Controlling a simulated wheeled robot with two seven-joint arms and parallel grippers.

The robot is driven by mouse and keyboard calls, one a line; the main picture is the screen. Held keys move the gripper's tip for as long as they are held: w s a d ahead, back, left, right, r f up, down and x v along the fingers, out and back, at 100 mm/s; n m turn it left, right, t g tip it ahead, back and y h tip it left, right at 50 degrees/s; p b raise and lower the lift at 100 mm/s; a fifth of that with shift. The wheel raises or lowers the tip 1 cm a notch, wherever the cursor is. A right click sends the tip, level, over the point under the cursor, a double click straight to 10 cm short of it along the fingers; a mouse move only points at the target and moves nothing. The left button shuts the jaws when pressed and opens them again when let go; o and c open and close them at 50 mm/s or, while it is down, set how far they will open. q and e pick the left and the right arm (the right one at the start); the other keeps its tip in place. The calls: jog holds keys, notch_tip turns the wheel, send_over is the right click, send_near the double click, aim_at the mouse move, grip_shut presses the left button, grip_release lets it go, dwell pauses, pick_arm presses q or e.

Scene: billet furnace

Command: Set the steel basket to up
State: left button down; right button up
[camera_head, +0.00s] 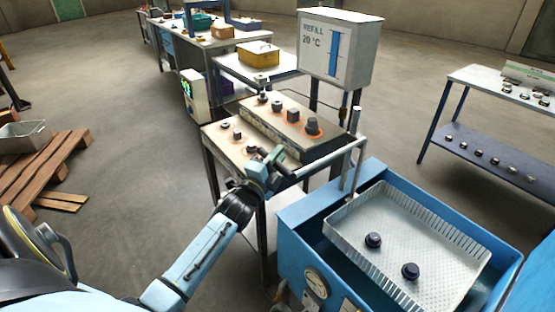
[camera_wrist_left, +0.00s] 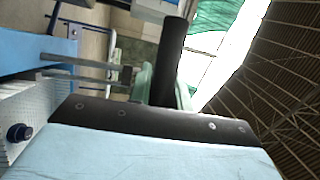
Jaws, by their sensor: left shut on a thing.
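The steel basket (camera_head: 445,257) is a pale perforated tray with slotted walls, in the blue tank (camera_head: 301,243) at lower right. Two dark round pieces (camera_head: 373,240) lie on its floor. A grey post and bar (camera_head: 336,156) run from the basket's back corner to the left. My left gripper (camera_head: 273,163) is shut on the handle at the bar's left end. In the left wrist view a dark cylindrical grip (camera_wrist_left: 171,62) stands close to the gripper, and part of the basket (camera_wrist_left: 50,95) shows at left. How high the basket sits over the liquid is hard to tell.
A bench (camera_head: 214,137) with a block and several dark pieces stands behind my left gripper. A grey REFILL 20 °C box (camera_head: 341,50) stands above it. A shelf table (camera_head: 505,90) is at right, and wooden pallets (camera_head: 38,163) at left. The floor between is clear.

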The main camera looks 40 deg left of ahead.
pick_arm(q)
jog(key=shift+w+r+p, duration=0.1)
jog(key=shift+r+p, duration=0.45)
jog(key=shift+r, duration=0.8)
jog(key=shift+a, duration=0.1)
jog(key=c, duration=1.3)
grip_release()
jog(key=shift+f, duration=0.15)
jog(key=shift+f, duration=0.1)
jog(key=shift+s+f, duration=0.15)
jog(key=shift+s, duration=0.4)
jog(key=b+v, duration=0.1)
jog(key=v, duration=1.1)
jog(key=shift+s, duration=0.15)
